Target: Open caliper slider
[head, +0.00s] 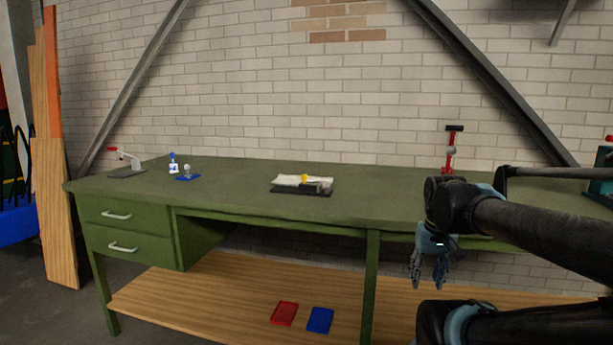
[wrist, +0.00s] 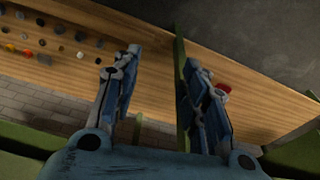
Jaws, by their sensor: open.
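My gripper (head: 428,282) hangs in front of the green workbench's front edge, on the right in the head view, fingers pointing down. In the wrist view its two blue fingers (wrist: 162,60) are spread apart with nothing between them. On the middle of the bench lies a dark tray (head: 287,190) with a pale cloth (head: 288,180), a small yellow item (head: 304,178) and a grey metallic piece (head: 314,187). The grey piece may be the caliper, but it is too small to tell, and its slider cannot be made out. My gripper is well to the right of this tray, and lower.
The green workbench (head: 390,205) also bears a red stand (head: 451,150), a blue-based item (head: 188,176) and a red-and-grey device (head: 126,163). Red (head: 284,313) and blue (head: 320,320) trays lie on the wooden lower shelf (head: 215,285).

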